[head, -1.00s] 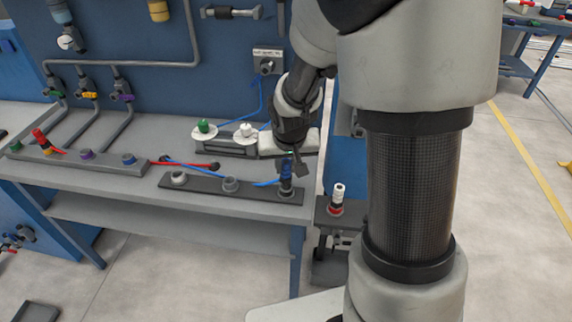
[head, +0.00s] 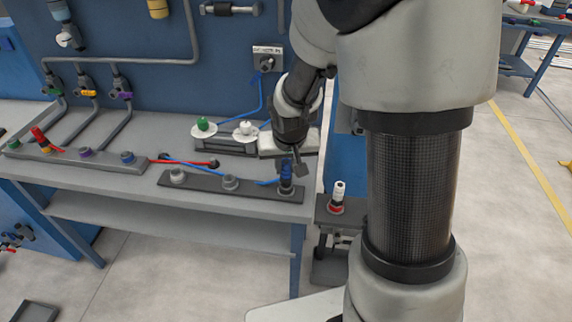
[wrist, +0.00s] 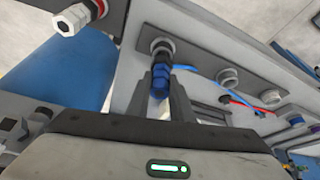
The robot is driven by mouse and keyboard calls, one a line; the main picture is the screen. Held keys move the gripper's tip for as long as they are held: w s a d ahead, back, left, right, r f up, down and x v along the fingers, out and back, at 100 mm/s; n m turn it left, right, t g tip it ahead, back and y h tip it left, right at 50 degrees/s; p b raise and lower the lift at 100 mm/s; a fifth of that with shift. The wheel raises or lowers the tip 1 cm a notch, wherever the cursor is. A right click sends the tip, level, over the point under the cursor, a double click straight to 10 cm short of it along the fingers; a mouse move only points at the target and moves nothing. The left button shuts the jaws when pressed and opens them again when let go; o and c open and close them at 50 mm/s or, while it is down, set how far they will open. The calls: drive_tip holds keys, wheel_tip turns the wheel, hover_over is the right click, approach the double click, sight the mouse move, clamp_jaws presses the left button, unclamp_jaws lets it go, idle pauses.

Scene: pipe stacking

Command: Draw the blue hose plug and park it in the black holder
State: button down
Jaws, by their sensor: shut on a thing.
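The blue hose plug (head: 286,173) stands roughly upright at the right-hand socket of a long dark strip (head: 204,187), which looks like the black holder. In the wrist view the blue plug (wrist: 160,78) sits between my two fingers, with its black end at the socket (wrist: 162,46). How deep it sits in the socket I cannot tell. My gripper (wrist: 163,100) is shut on the plug. In the head view my gripper (head: 290,160) comes down from above and partly hides it. A blue hose (head: 265,183) runs left from the plug.
The strip's other two sockets (head: 230,183) look empty. Behind stands a block with green (head: 203,125) and white (head: 245,128) knobs. A white-topped red fitting (head: 337,196) stands to the right.

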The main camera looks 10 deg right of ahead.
drive_tip(key=shift+f+b, duration=0.6)
drive_tip(key=shift+f, duration=0.15)
drive_tip(key=c, duration=1.5)
unclamp_jaws()
drive_tip(key=d+p+v, duration=0.1)
drive_tip(key=p+v, duration=0.2)
drive_tip(key=v, duration=1.4)
drive_tip(key=s+r+n+t+p, duration=0.1)
drive_tip(key=s+r, duration=0.3)
drive_tip(key=s, duration=0.3)
drive_tip(key=s+r+n, duration=0.1)
drive_tip(key=s+r, duration=0.4)
drive_tip(key=s, duration=0.3)
drive_tip(key=shift+y, duration=0.3)
drive_tip(key=r+p, duration=0.3)
drive_tip(key=p, duration=0.1)
drive_tip(key=r+p, duration=0.7)
drive_tip(key=r, duration=0.1)
drive_tip(key=shift+w+p, duration=0.3)
drive_tip(key=shift+p, duration=0.1)
